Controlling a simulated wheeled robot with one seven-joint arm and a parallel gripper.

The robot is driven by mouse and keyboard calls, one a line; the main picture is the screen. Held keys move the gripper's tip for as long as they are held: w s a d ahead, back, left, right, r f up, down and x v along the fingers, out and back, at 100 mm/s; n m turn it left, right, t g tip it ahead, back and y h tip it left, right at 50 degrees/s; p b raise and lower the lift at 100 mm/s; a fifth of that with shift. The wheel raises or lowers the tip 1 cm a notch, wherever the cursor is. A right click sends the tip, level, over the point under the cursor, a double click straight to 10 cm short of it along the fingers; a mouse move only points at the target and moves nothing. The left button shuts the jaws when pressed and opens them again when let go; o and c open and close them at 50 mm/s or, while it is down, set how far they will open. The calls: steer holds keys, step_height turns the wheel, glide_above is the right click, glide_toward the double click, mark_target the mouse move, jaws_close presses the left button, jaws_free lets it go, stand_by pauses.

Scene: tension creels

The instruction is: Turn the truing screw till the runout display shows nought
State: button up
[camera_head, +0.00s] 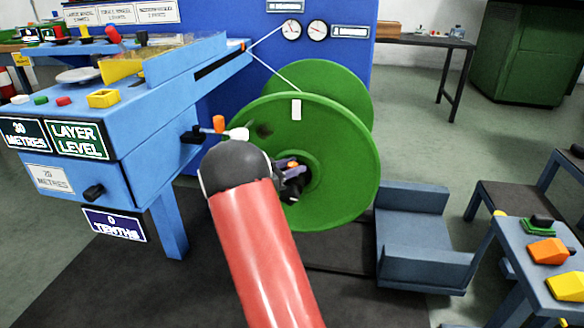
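A small dark blue display (114,224) at the lower left of the blue machine reads "0 TENTHS"; I cannot confirm that it is the runout display. A big green reel (340,165) stands upright beside the machine, a small white tag on its upper face. My red arm with its dark rounded joint reaches up to the reel's hub. My gripper (291,181) is a small dark shape at the hub, partly hidden behind that joint; its fingers are unclear. A small orange part (293,165) shows at the gripper. I cannot tell which part is the truing screw.
The blue machine (130,85) carries "30 METRES" and "LAYER LEVEL" panels, buttons and an orange lever (219,124) close to my arm. A grey-blue cradle (425,245) stands right of the reel. A small table (520,262) with coloured blocks is at right. Open floor lies behind.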

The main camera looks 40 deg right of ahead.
steer(key=shift+o, duration=1.3)
steer(key=a, duration=0.7)
steer(key=shift+w+a, duration=0.35)
steer(key=shift+w, duration=0.05)
